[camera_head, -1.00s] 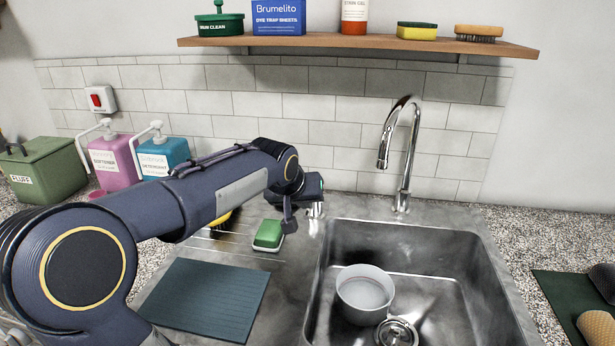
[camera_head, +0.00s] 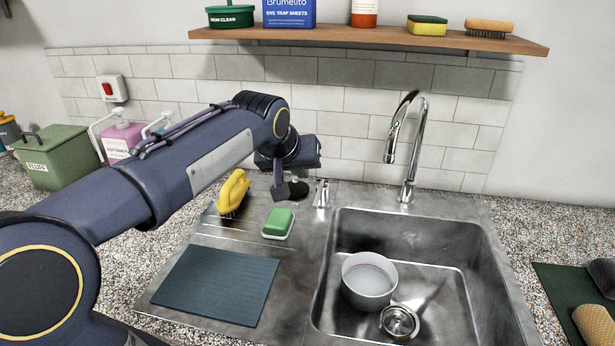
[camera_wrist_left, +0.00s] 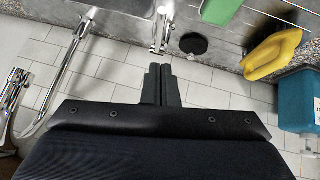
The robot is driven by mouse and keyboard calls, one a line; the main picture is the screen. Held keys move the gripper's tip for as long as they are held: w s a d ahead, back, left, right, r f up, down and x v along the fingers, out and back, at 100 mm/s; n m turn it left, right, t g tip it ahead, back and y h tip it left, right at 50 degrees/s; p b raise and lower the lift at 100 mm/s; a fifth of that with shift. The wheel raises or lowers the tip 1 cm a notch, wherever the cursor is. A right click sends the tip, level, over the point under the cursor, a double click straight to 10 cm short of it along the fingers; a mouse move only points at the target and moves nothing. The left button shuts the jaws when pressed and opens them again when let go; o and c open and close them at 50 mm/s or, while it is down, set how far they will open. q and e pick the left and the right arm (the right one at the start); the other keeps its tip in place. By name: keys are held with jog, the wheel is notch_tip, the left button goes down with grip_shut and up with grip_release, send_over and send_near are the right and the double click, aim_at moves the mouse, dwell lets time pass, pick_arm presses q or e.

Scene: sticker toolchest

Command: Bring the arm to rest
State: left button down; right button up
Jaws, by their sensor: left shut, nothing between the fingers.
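My left arm (camera_head: 190,165) reaches in from the left over the drainboard side of the counter. My left gripper (camera_head: 281,191) hangs above the back of the drainboard, left of the tap. In the left wrist view its two fingers (camera_wrist_left: 160,71) are together with nothing between them. My right gripper is in neither view.
A dark ribbed mat (camera_head: 215,285) lies in front. The sink (camera_head: 440,255) holds a white bowl (camera_head: 369,279). The chrome tap (camera_head: 410,165) and wooden shelf (camera_head: 380,41) stand behind.

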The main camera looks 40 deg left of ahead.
pick_arm(q)
jog(key=shift+v, duration=1.7)
jog(key=shift+s+f, duration=0.1)
jog(key=s+d+f+m+h+p, duration=0.1)
jog(key=s+d+f+h, duration=0.1)
jog(key=s+d+f, duration=0.3)
jog(key=s+d+f+m+g+h+p, duration=0.1)
jog(key=s+d+f+m+h, duration=0.1)
jog(key=s+d+f, duration=0.3)
jog(key=s+d+f+m+h+p, duration=0.1)
jog(key=s+d+f+m+h, duration=0.1)
jog(key=s+d+f, duration=0.3)
jog(key=shift+s+d+g, duration=0.15)
jog(key=shift+s+d, duration=0.15)
jog(key=shift+d, duration=0.4)
jog(key=shift+s+d+g, duration=0.1)
jog(key=shift+s+d, duration=0.15)
jog(key=shift+d, duration=0.45)
jog(key=shift+s+d+g, duration=0.15)
jog(key=shift+s+d, duration=0.15)
jog(key=shift+d, duration=0.4)
